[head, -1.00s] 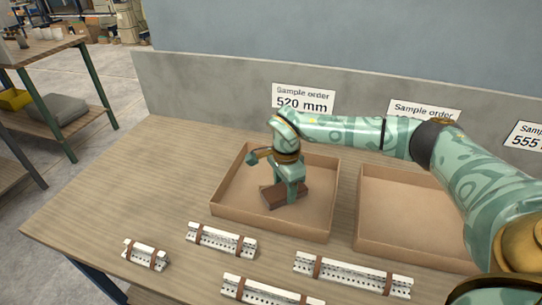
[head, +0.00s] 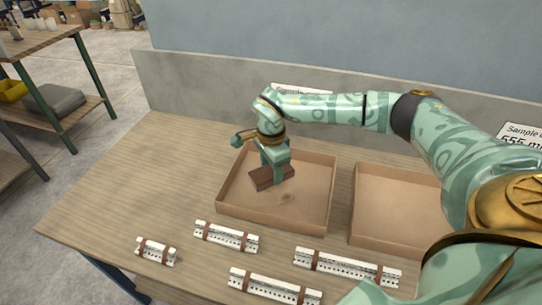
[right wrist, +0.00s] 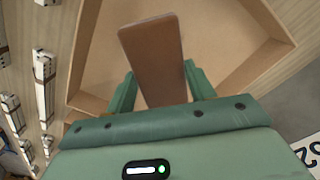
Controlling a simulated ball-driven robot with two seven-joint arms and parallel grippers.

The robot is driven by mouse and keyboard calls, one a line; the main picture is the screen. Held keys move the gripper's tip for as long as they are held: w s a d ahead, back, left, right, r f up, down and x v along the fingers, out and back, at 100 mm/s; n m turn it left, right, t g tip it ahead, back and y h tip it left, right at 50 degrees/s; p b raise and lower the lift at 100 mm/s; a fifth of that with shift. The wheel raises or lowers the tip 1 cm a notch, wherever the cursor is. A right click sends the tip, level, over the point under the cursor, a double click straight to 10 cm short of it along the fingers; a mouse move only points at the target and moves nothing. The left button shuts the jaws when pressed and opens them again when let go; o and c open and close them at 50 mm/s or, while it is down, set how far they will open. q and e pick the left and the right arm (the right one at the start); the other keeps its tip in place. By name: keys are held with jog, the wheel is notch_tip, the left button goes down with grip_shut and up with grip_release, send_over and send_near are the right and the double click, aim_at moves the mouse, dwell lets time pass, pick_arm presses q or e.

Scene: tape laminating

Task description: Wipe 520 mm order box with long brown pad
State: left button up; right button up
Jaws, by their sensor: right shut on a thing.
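The 520 mm order box (head: 262,219) is a shallow open cardboard tray on the table below a partly covered sign. My right gripper (head: 275,168) reaches down into its back left part and is shut on the long brown pad (head: 262,180). In the right wrist view, the pad (right wrist: 154,55) sticks out from between the green fingers (right wrist: 160,88), over the box floor. I cannot tell whether the pad touches the floor. A darker smudge (head: 287,197) shows on the floor, right of and in front of the pad. My left gripper is not in view.
A second open cardboard box (head: 372,235) stands to the right, partly behind my right arm. Several white strapped rail bundles, such as this one (head: 226,236), lie along the table's front. A low grey wall (head: 190,92) bounds the back. The table's left part is clear.

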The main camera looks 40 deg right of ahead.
jog(key=shift+r+p, duration=0.9)
jog(key=shift+r, duration=0.25)
